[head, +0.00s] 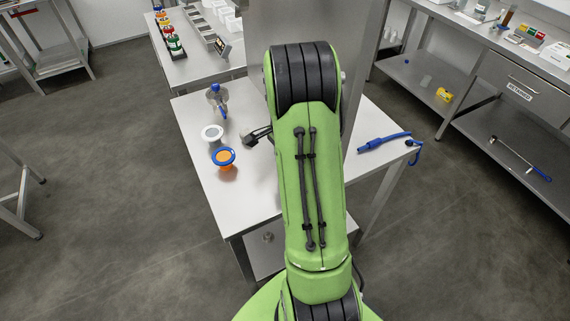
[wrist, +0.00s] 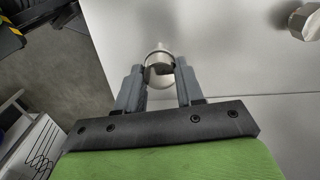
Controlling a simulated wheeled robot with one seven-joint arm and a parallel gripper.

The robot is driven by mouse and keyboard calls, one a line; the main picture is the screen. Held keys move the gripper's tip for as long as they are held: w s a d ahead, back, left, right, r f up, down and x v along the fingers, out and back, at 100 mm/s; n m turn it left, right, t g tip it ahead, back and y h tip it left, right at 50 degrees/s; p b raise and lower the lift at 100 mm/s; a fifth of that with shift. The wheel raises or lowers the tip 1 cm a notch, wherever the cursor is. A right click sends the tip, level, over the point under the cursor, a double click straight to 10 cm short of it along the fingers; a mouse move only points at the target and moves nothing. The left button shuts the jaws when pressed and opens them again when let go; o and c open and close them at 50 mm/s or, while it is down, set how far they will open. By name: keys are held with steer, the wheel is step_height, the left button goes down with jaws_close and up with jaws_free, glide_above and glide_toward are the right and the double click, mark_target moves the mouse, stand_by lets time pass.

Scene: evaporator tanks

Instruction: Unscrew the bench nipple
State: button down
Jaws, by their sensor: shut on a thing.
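The bench nipple appears in the wrist view as a short, round bright-metal fitting (wrist: 158,53). It stands out against a grey steel surface. My gripper (wrist: 160,74) has its two grey fingers shut on it, one on each side. Where the nipple meets the surface is not clear. In the head view my green arm covers the middle of the steel bench (head: 212,185), and neither the nipple in the grip nor the fingers can be made out.
Another metal fitting (wrist: 304,22) is at the wrist view's upper right. A blue hose tool (head: 383,142) lies right of my arm. A steel tank (head: 300,22) rises behind.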

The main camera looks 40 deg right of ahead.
steer(key=n, duration=0.4)
steer(key=shift+n, duration=0.4)
steer(key=shift+r+p, duration=3)
steer(key=shift+r, duration=0.9)
steer(key=shift+f, duration=0.1)
